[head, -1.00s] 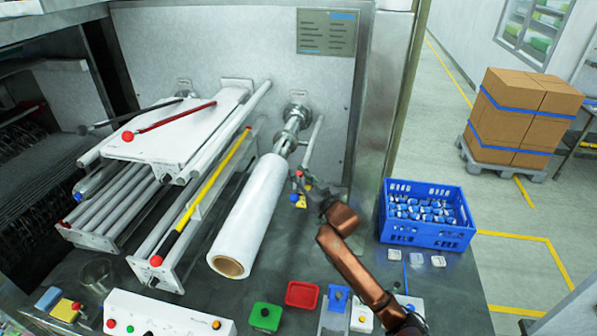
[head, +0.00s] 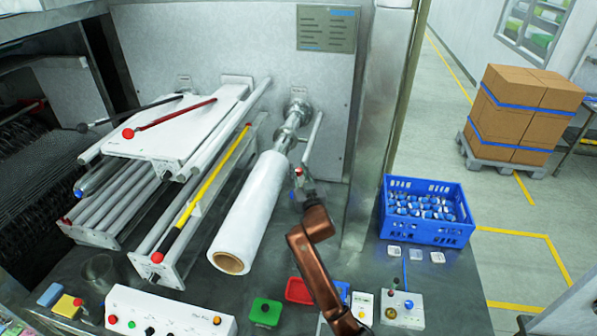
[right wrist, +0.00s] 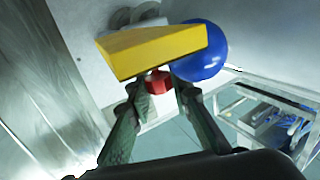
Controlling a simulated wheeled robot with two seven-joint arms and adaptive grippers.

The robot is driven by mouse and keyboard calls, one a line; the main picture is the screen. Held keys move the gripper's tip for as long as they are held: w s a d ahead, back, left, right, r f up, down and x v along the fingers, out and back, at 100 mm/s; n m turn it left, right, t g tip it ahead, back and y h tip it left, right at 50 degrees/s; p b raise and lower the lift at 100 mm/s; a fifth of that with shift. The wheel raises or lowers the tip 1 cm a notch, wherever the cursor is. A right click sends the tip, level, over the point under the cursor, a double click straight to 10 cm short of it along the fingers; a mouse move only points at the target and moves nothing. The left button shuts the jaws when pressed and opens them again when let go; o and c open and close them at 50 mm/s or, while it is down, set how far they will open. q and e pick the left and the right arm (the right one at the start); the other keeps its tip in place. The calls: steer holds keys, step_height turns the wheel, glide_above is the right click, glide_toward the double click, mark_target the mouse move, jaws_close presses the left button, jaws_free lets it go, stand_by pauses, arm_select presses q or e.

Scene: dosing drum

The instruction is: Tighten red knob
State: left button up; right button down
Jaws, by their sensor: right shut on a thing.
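The red knob (head: 298,171) is a small red piece beside the white film roll (head: 250,215), near the lower end of a metal rod. My right gripper (head: 304,188) reaches it from below and largely covers that spot. In the right wrist view the red knob (right wrist: 158,82) sits between the fingertips of my right gripper (right wrist: 160,90), which is shut on it. The yellow block is hidden in the head view. My left gripper is not in view.
A blue crate (head: 428,237) of small containers stands right of my arm. A control panel (head: 165,316), a green tray (head: 265,312) and a red tray (head: 299,291) lie at the front. A yellow-handled bar (head: 203,190) is left of the roll.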

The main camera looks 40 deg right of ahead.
steer(key=shift+r, duration=0.1)
steer(key=c, duration=1.7)
jaws_free()
steer(key=shift+c, duration=0.2)
steer(key=shift+s+a, duration=0.1)
steer(key=shift+s, duration=0.15)
steer(key=v, duration=1.1)
steer(key=shift+s, duration=0.2)
steer(key=shift+a, duration=0.15)
